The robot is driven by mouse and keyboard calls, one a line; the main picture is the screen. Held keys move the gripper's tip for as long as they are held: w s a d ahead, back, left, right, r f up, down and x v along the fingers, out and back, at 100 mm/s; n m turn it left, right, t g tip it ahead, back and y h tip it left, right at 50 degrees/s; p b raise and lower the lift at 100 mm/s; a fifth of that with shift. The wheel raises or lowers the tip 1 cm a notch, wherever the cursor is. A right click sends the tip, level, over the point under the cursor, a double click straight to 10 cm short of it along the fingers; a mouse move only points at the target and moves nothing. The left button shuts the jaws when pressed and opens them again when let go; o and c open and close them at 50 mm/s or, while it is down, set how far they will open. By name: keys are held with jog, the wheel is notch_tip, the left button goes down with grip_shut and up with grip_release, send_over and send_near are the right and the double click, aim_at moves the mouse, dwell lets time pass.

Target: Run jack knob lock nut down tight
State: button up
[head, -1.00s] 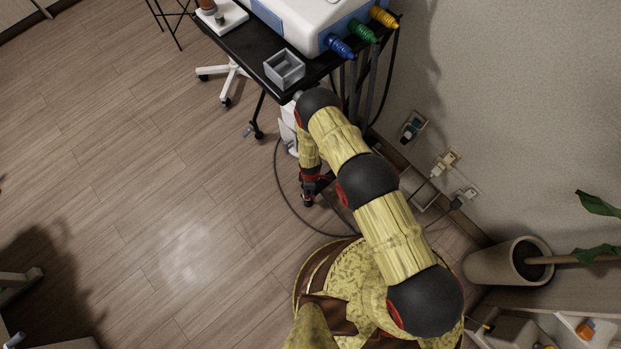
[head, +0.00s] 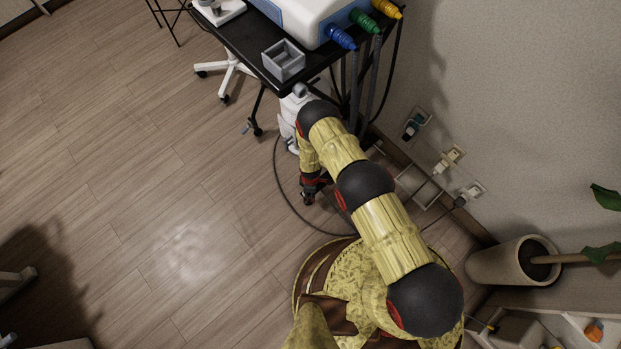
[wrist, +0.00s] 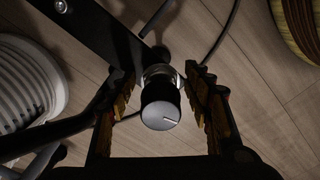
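The jack knob (wrist: 160,113) is a dark round knob with a pale grey end face and a white line on it, in the middle of the wrist view. Behind it is a shiny, clear or metallic collar (wrist: 160,73), possibly the lock nut, below a dark beam (wrist: 90,35). My gripper (wrist: 160,80) is open, with one ridged finger on each side of the knob and collar. Gaps show on both sides. In the head view my gripper (head: 308,196) hangs low beside the cart's lower part; I cannot make out the knob there.
The black cart (head: 235,45) carries a grey open box (head: 284,61) and a white machine with coloured plugs. A dark cable (head: 283,190) loops on the floor near my gripper. A white ribbed object (wrist: 25,85) is at wrist-view left. Wall sockets and a potted plant (head: 495,264) are right.

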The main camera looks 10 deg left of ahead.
jog(key=c, duration=1)
jog(key=shift+s+m, duration=0.1)
jog(key=shift+m, duration=0.7)
jog(key=o, duration=1.1)
jog(key=shift+o, duration=0.3)
jog(key=shift+r, duration=0.1)
notch_tip(320, 180, up, 12)
jog(key=shift+f, duration=0.1)
